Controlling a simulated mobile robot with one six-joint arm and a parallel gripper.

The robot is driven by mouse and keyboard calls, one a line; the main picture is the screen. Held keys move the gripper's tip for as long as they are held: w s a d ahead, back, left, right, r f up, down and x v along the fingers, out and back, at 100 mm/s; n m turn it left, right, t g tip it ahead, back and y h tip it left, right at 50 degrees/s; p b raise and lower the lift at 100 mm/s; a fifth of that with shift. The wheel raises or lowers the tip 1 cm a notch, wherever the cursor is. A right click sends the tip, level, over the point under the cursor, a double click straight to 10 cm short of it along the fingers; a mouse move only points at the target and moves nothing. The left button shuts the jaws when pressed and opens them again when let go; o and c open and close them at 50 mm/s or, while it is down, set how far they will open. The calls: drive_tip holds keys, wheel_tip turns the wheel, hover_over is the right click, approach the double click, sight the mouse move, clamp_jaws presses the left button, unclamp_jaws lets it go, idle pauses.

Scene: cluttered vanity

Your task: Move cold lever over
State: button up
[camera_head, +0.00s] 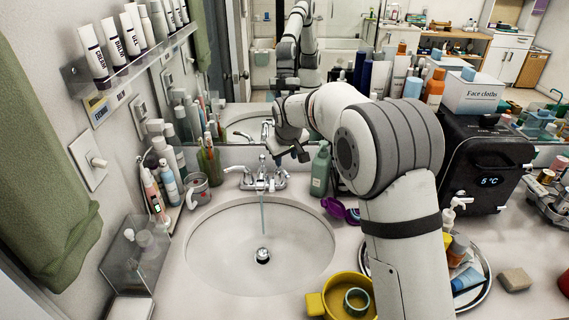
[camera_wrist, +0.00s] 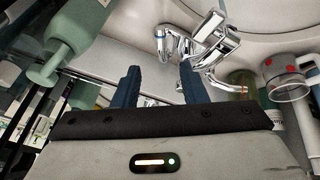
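A chrome faucet (camera_head: 258,180) stands at the back of the sink, with one lever on each side of its spout. The right-hand lever (camera_head: 279,172) is just below my gripper (camera_head: 289,155); the left-hand lever (camera_head: 234,169) points out to the left. No hot or cold marking is legible. A thin stream of water (camera_head: 262,215) runs into the basin. In the wrist view, my gripper (camera_wrist: 159,82) is open with nothing between its two dark blue fingers. The faucet (camera_wrist: 205,42) is beyond the fingertips, mostly past the right one. Contact with a lever cannot be told.
A green bottle (camera_head: 320,172) stands close to the right of the faucet. A cup (camera_head: 197,190) and several tubes stand at left. A purple item (camera_head: 340,210) and a yellow bowl (camera_head: 345,297) lie right of the sink basin (camera_head: 230,262). The mirror is behind the faucet.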

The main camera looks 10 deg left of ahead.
sight(283, 170)
drive_tip(key=x, duration=0.2)
drive_tip(key=p+x, duration=0.1)
drive_tip(key=x, duration=0.5)
drive_tip(key=shift+w+a+f, duration=0.1)
drive_tip(key=shift+w+a, duration=0.15)
drive_tip(key=shift+a, duration=0.05)
drive_tip(key=shift+c, duration=0.3)
clamp_jaws()
